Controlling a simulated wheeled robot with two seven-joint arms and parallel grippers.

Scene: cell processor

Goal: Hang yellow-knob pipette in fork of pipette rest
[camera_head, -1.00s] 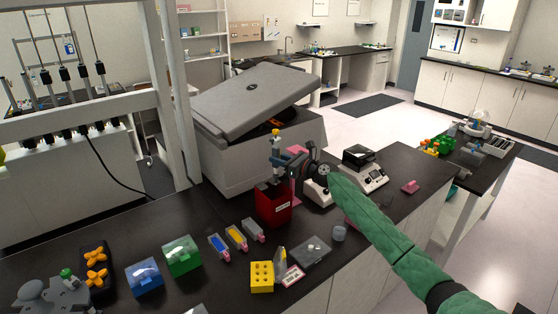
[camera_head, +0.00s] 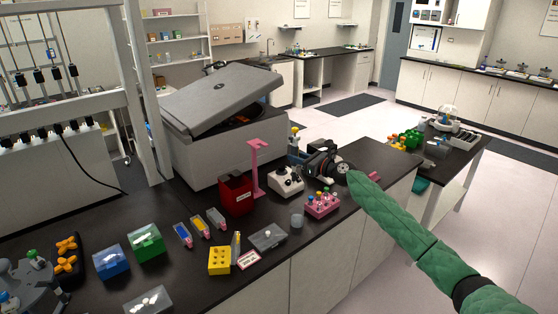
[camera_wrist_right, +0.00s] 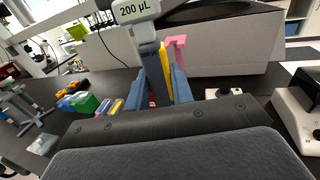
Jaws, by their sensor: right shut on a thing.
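My right gripper (camera_head: 298,156) is shut on the yellow-knob pipette (camera_head: 294,141) and holds it up beside the pipette rest. Only the yellow knob and upper part show clearly in the head view. In the right wrist view the pipette's grey head (camera_wrist_right: 133,12) reads 200 µL, and its shaft passes between my blue fingers (camera_wrist_right: 160,88). The tip is hidden. The pink pipette rest (camera_head: 257,168) stands upright left of the gripper, its fork at the top. It also shows just behind the pipette in the wrist view (camera_wrist_right: 177,45). The pipette is apart from the rest. My left gripper is out of view.
A red box (camera_head: 236,196) stands left of the rest. A white device (camera_head: 286,182) and a pink tube rack (camera_head: 322,205) stand to its right. A large grey machine (camera_head: 210,140) with a raised lid is behind.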

